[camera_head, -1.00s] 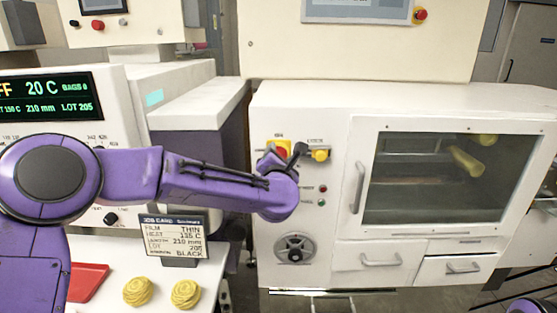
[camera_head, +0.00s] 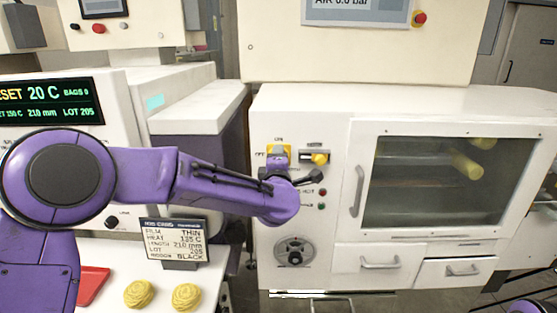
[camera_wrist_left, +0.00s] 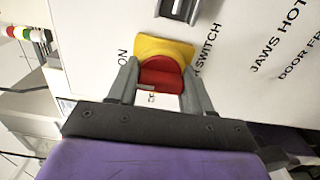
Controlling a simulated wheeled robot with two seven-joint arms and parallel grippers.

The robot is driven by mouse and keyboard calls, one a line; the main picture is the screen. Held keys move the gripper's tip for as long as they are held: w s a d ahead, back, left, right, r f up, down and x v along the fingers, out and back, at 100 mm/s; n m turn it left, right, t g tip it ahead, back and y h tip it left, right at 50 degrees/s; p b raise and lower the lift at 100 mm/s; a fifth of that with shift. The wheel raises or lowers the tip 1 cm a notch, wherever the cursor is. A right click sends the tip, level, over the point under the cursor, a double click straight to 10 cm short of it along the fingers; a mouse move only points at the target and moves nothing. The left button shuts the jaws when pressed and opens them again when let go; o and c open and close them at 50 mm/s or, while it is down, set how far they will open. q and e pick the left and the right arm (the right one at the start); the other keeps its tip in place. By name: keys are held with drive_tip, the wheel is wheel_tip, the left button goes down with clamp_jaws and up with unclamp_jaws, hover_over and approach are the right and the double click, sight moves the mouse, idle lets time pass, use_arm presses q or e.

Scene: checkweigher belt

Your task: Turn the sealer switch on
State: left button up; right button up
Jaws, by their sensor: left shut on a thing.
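The sealer switch has a red knob (camera_wrist_left: 160,76) on a yellow plate (camera_wrist_left: 165,48), with an ON label beside it in the left wrist view. In the head view its yellow plate (camera_head: 278,152) shows on the white cabinet's front, below an ON label. My left gripper (camera_wrist_left: 160,84) has a finger on each side of the red knob and is shut on it. In the head view my purple left forearm reaches in from the left, and its wrist ends just below the switch. My right gripper is not in view.
A yellow knob (camera_head: 319,158) sits close right of the switch. Two small lamps (camera_head: 322,199) and a round dial (camera_head: 294,250) are below. A windowed door (camera_head: 440,175) is at right. The left display (camera_head: 45,101) reads RESET, 20 C. A job card (camera_head: 174,239) stands on the table.

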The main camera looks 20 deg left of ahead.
use_arm(q)
drive_tip(key=shift+r+m, duration=0.3)
drive_tip(key=shift+r, duration=0.05)
drive_tip(key=o, duration=1)
drive_tip(key=shift+w+f, duration=0.1)
drive_tip(key=shift+o, duration=0.2)
drive_tip(key=shift+f, duration=0.15)
